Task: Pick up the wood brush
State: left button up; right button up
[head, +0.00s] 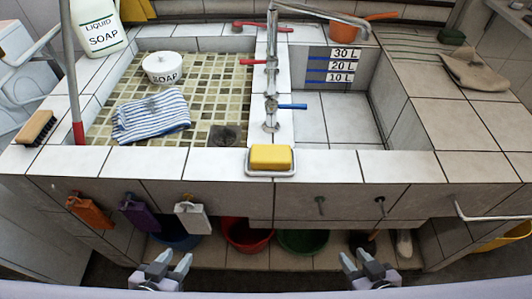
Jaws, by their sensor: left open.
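The wood brush (37,127) has a brown wooden back and dark bristles. It lies on the white tiled ledge at the left end of the sink, beside the left basin. My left gripper (168,259) is low in front of the sink, left of the middle. It is open and empty, well below and to the right of the brush. My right gripper (361,259) is low in front of the sink, right of the middle, with its fingers apart and nothing between them. Neither gripper touches anything.
A red-ended pole (78,132) stands right of the brush. A liquid soap bottle (98,28) is behind. The left basin holds a soap pot (165,68) and striped cloth (152,114). Yellow soap (271,156) sits on the front ledge. An orange tag (88,211) hangs below.

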aim_at(31, 135)
jog(key=u, duration=1.05)
jog(key=j+z, duration=0.5)
jog(key=j, duration=0.25)
